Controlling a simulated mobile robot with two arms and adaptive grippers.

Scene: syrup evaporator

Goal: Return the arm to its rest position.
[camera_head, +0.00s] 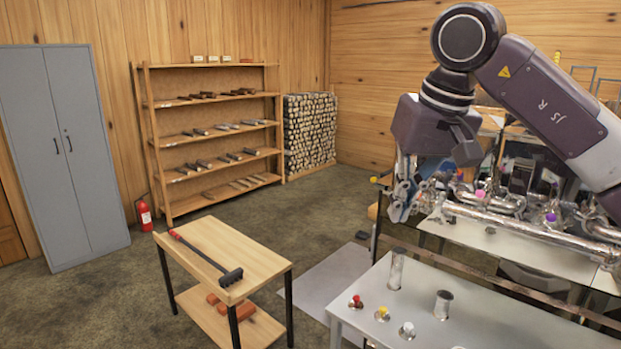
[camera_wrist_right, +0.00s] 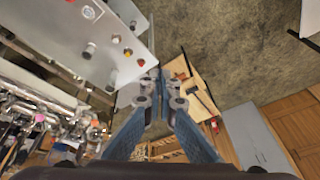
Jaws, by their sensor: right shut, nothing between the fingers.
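My right arm (camera_head: 550,100) comes in from the upper right in the head view. Its right gripper (camera_head: 402,208) hangs downward, in front of the pipework and above the near metal table. In the right wrist view the same gripper (camera_wrist_right: 158,88) has its two blue fingers brought together at the tips. It is shut with nothing between the fingers. My left gripper shows in neither view.
A metal table (camera_head: 480,310) with coloured knobs and short cylinders stands at lower right. Shiny pipes (camera_head: 530,220) run behind it. A wooden cart (camera_head: 225,240) carries a black-headed rake (camera_head: 205,257). A grey cabinet (camera_head: 62,150) and shelves (camera_head: 215,130) stand behind open floor.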

